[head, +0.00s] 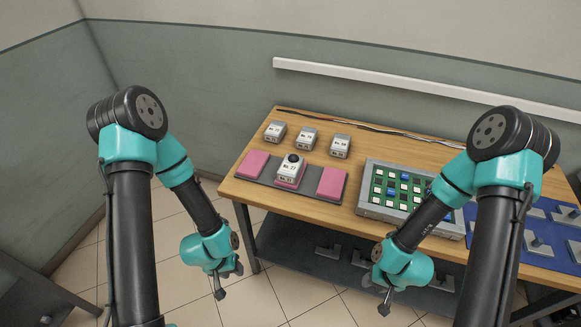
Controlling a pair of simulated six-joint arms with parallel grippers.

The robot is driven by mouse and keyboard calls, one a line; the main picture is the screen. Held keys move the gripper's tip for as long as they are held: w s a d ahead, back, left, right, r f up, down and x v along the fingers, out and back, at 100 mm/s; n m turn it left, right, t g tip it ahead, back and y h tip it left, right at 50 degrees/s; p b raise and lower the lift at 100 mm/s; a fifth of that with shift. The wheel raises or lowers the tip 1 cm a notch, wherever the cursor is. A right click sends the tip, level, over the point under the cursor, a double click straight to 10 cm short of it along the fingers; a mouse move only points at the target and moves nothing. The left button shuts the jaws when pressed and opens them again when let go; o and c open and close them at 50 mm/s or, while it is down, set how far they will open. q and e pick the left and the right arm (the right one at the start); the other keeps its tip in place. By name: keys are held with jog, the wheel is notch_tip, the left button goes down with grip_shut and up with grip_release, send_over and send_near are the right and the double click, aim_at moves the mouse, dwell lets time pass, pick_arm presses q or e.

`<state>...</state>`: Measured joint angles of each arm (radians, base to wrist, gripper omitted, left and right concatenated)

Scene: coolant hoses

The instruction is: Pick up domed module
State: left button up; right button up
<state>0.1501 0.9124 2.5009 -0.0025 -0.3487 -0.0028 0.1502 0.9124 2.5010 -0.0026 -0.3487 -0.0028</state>
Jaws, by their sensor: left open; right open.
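The domed module (290,170) is a white box with a black dome on top and a printed label. It sits on the middle pink pad of a dark grey mat on the wooden table. My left gripper (230,283) is open and empty, off the table's front left edge, below and left of the module. My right gripper (384,296) is open and empty, in front of the table's front edge, below and right of the module. Neither gripper touches anything.
Several grey-white labelled modules (307,138) stand behind the mat (254,180). A grey tray (366,210) with green and blue cells lies right of it. A blue mat (503,236) with grey pieces is at the far right. Cables (350,124) run along the back edge.

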pick_arm(q)
jog(key=shift+o, duration=0.2)
jog(key=o, duration=1)
jog(key=shift+o, duration=0.2)
jog(key=w+d+r+m, duration=0.1)
jog(key=w+r+m, duration=0.1)
jog(key=w+r, duration=0.4)
jog(key=w+d+r+m+y, duration=0.1)
jog(key=w+d+r+m, duration=0.1)
jog(key=w+r, duration=0.5)
jog(key=w+d+r+m+y, duration=0.1)
jog(key=w+r+m, duration=0.2)
jog(key=w+r, duration=0.3)
jog(key=shift+w+d+r, duration=0.15)
jog(key=shift+w+r, duration=0.05)
jog(key=shift+w, duration=0.55)
jog(key=shift+w+d+r, duration=0.1)
jog(key=shift+w+r, duration=0.05)
jog(key=shift+w, duration=0.6)
jog(key=w+d+r+n+y, duration=0.1)
jog(key=w+d+r, duration=0.4)
jog(key=r, duration=0.2)
jog(key=w+d+r+n, duration=0.1)
jog(key=w+d+r, duration=0.4)
jog(key=d+r, duration=0.1)
jog(key=shift+w+r+n+g+y, duration=0.15)
jog(key=shift+r+n+g+y, duration=0.2)
jog(key=shift+r, duration=0.35)
